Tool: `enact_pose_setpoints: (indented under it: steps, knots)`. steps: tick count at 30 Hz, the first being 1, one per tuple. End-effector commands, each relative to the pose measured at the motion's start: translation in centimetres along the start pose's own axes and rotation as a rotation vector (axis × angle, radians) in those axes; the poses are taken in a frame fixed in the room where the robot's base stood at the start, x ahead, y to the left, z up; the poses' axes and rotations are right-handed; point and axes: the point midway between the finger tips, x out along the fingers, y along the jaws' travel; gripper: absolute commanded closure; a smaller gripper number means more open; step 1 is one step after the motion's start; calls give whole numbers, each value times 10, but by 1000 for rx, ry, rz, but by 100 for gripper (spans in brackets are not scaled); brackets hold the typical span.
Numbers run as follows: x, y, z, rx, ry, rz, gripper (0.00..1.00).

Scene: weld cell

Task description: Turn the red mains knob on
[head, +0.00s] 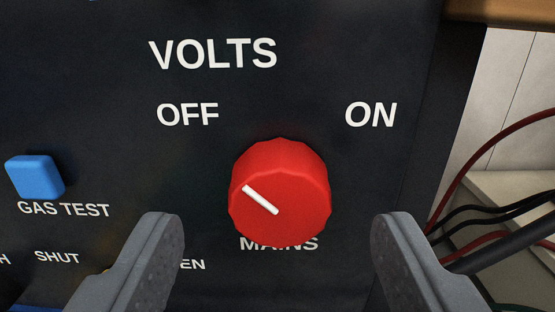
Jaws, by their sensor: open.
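The red mains knob (290,180) sticks out of the dark panel (330,60) in the middle of the head view. Its white pointer line (261,199) slants up and to the left, toward the OFF label (188,114). The ON label (370,115) is at the knob's upper right. The MAINS label below is partly hidden by the knob. My gripper (277,240) is open, with one finger low to the left and one low to the right of the knob. Neither finger appears to touch it.
A blue GAS TEST button (35,177) sticks out at the left. Red and black cables (500,215) run past the panel's right edge. A brown edge (500,12) shows at the top right. The panel face around the knob is flat and free.

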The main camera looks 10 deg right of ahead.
Motion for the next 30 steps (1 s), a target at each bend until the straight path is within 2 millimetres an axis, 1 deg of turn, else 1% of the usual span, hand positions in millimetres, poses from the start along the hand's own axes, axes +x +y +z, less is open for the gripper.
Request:
enact_pose_setpoints:
  steps: [1,3,9,20,21,23,24,25,26,27,28,30]
  knots:
    - [6,0,1,-2,2,-1,41]
    - [12,0,3,-1,-2,-1,41]
    - [25,0,1,0,0,0,41]
    - [27,0,0,0,-1,0,41]
    - [27,0,0,0,-1,1,52]
    - [27,0,0,0,-1,0,69]
    - [27,0,0,0,-1,0,80]
    - [27,0,0,0,-1,0,84]
    - [27,0,1,0,-1,0,84]
    - [25,-11,0,1,-4,-2,84]
    - [25,-7,2,2,-5,-1,85]
    - [27,-5,1,3,-3,-3,84]
